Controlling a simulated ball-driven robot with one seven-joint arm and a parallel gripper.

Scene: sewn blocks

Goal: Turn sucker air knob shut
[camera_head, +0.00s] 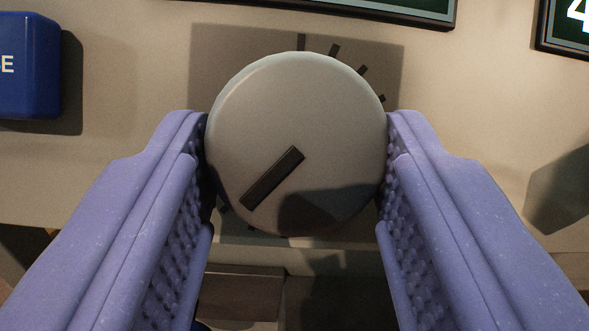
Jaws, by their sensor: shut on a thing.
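The sucker air knob (290,110) is a large, round, pale grey knob in the middle of the view, mounted on a beige panel. A dark pointer bar on its face runs from the centre to the lower left. My gripper (296,140) has one purple, studded finger on each side of the knob, and both touch its rim, so it is shut on the knob. Dark scale ticks show on a darker plate behind the knob, at its upper right and a little at its lower left. The rest of the scale is hidden by the knob and the fingers.
A blue block (28,65) with a partly seen white letter stands at the upper left. A dark-framed display (400,10) is at the top, and another with a white digit (575,20) is at the upper right. A dark angular shape (562,190) lies at the right.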

